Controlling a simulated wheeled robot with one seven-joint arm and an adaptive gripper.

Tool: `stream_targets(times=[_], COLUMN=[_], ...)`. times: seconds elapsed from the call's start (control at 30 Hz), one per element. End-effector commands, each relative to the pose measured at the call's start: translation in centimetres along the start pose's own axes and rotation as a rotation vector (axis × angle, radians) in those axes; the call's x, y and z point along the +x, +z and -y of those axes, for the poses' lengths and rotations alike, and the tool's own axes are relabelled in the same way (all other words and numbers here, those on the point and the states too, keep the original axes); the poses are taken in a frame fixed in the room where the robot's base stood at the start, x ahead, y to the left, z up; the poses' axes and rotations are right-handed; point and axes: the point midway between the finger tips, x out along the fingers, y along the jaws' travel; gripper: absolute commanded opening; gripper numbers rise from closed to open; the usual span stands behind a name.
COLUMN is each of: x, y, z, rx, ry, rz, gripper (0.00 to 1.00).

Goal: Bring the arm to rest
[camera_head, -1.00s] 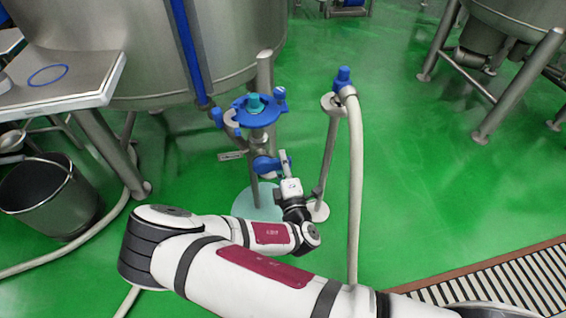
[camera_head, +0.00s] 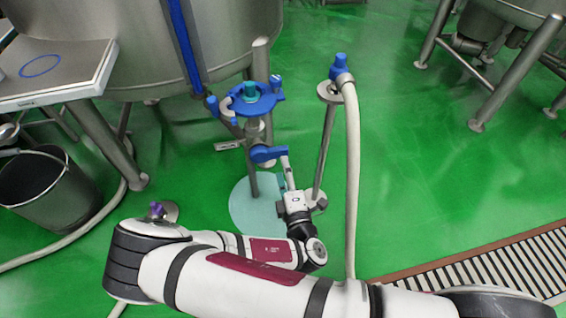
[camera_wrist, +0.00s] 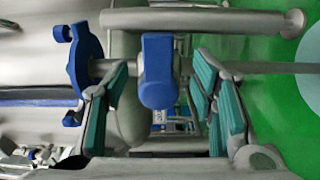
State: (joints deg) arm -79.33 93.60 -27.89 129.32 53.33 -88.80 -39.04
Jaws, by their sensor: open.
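My gripper (camera_head: 284,168) is at the blue valve handle (camera_head: 265,154) on the stand in front of the steel tank, in the head view. In the wrist view, the teal-padded fingers of my gripper (camera_wrist: 160,100) are spread apart. The blue handle (camera_wrist: 157,72) shows between them with gaps on both sides; neither finger visibly touches it. Nothing is held. My white and dark red arm stretches across the lower part of the head view, bent at the left.
A blue-topped fitting (camera_head: 250,93) stands above the handle. A post with a pale hose (camera_head: 352,180) is close on the right. A steel tank (camera_head: 130,50) is behind, a black bucket (camera_head: 45,190) at left, a floor grate (camera_head: 480,275) at right. Open green floor lies right.

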Motion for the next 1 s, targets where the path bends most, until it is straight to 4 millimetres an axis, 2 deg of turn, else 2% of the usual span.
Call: stream_targets(times=[0.67, 0.77, 1.0], x=[0.0, 0.7, 1.8], y=[0.3, 1.2, 3.9], z=[-0.1, -0.1, 0.1], rx=[0.028, 0.103, 0.428], ry=[-0.015, -0.063, -0.266], rz=[0.029, 0.108, 0.405], gripper=[0.52, 0.52, 0.52])
